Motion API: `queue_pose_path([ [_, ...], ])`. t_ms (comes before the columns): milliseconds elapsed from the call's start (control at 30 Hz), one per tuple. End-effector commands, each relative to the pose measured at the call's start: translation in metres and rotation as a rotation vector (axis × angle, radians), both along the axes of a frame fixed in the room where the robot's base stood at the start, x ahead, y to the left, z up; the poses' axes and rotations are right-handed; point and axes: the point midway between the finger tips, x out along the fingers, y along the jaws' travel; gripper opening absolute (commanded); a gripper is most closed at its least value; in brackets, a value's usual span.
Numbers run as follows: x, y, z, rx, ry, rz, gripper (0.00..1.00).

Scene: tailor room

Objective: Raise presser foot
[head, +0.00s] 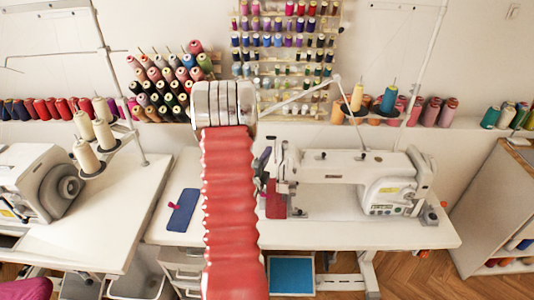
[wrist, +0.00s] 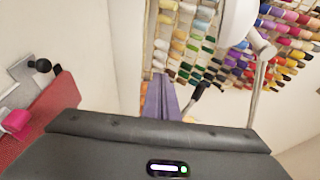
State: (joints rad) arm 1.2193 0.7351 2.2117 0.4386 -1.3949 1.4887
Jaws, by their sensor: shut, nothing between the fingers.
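The white sewing machine (head: 345,168) stands on the white table, right of my red arm in the head view. Its needle end faces my arm, and a small red piece (head: 276,200) shows at that end. The presser foot itself cannot be made out. In the wrist view my gripper (wrist: 161,80) shows as two narrow purplish fingers, shut together and empty. A black lever-like part (wrist: 199,97) with a rounded end is close to the right of the fingers; I cannot tell whether they touch. In the head view my arm hides most of my gripper.
A blue cloth (head: 183,209) lies on the table left of my arm. Another machine (head: 38,183) stands on the left table. Thread racks (head: 285,50) hang on the wall behind. A pale thread-stand pole (head: 425,65) rises behind the machine. Bare tabletop (head: 390,236) lies in front of the machine.

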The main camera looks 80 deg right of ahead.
Motion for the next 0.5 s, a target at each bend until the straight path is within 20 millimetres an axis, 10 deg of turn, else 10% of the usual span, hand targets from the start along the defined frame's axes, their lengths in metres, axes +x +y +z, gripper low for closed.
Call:
queue_pose_path([
  [500,-0.008,0.033,-0.015,0.002,0.002,0.0,0.0],
])
